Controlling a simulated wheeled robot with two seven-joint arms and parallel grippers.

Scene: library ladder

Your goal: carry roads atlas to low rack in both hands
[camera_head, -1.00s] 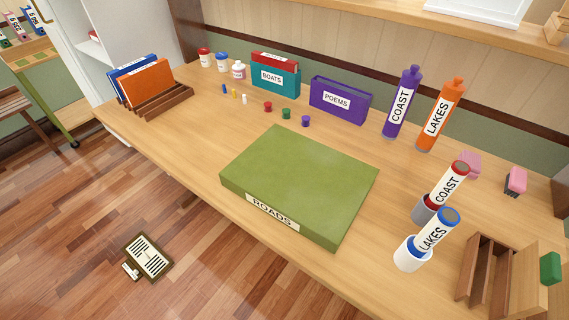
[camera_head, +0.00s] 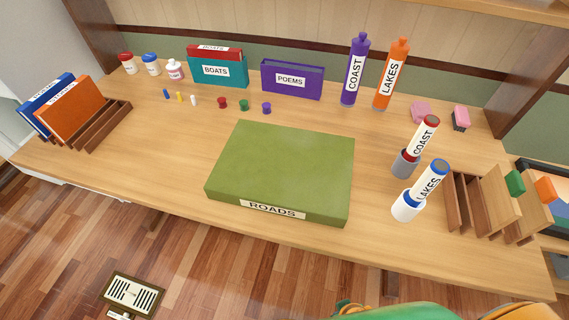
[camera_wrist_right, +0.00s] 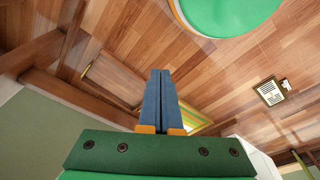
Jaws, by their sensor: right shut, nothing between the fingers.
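The roads atlas (camera_head: 285,165) is a large, thick green book lying flat near the front edge of the wooden table, its ROADS label facing me. Nothing touches it. My right gripper (camera_wrist_right: 160,75) shows in the right wrist view with its blue-grey fingers together and empty, with wooden floor behind it. No gripper is in the head view, so my left gripper is not seen. I cannot make out the low rack with certainty in these frames.
The table (camera_head: 300,238) also bears a wooden rack (camera_head: 92,130) with blue and orange books at left and label tubes in cups (camera_head: 407,205) right of the atlas. A wooden slotted holder (camera_head: 460,205) stands at the right. A floor vent (camera_head: 132,293) lies below.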

